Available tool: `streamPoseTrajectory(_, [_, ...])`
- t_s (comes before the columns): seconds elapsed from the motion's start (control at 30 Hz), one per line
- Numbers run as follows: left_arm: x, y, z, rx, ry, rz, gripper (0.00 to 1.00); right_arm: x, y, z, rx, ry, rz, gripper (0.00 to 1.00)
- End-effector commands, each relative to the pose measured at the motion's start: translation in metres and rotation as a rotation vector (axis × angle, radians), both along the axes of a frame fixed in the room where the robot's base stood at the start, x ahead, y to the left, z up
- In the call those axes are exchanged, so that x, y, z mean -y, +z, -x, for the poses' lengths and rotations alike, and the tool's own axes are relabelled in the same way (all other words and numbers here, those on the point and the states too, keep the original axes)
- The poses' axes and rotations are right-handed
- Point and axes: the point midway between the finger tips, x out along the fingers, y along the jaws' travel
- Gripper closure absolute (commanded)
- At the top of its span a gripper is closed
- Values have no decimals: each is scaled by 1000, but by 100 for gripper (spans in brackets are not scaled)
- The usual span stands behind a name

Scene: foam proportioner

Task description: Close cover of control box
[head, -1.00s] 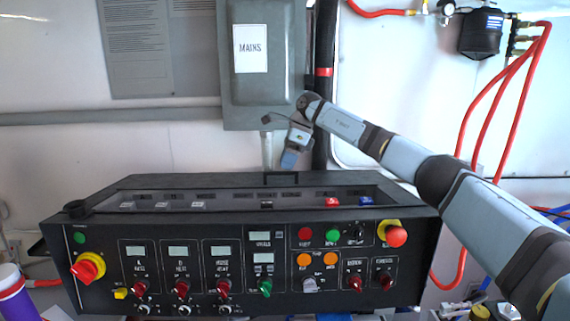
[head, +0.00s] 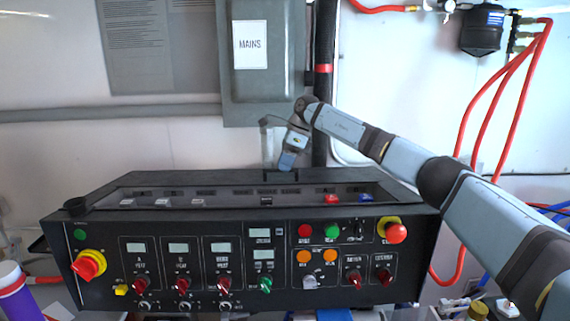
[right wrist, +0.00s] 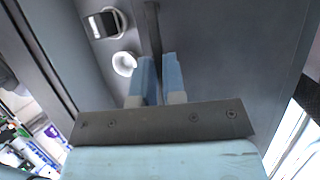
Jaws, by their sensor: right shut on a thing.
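The control box (head: 150,225) is a wide black console with labelled knobs and buttons on its front, and a recessed strip of switches along its top. A small black handle (head: 281,175) stands at the middle of its top rear panel. My right gripper (head: 287,164) points down at this handle. In the right wrist view its two blue fingers (right wrist: 158,75) are close together, with a dark bar (right wrist: 153,35) running between and beyond them. The fingers hide the contact itself. I cannot tell how far the cover is open. My left gripper is out of view.
A grey MAINS box (head: 265,95) hangs on the wall right behind my right wrist, beside a black vertical pipe (head: 324,90). Red hoses (head: 500,100) hang at the right. A white and purple container (head: 14,290) stands at the lower left.

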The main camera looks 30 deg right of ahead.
Motion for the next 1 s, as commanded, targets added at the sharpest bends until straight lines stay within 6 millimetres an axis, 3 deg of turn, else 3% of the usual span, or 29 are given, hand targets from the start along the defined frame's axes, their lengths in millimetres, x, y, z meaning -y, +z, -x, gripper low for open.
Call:
streamPoseTrajectory(0.17, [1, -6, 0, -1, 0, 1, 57, -10, 0, 21, -1, 4, 1, 100])
streamPoseTrajectory(0.7, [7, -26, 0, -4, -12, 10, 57, -57, 20, 118, -2, 4, 0, 100])
streamPoseTrajectory(1.0, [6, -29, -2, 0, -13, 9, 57, -68, 26, 138, -2, 2, 0, 100])
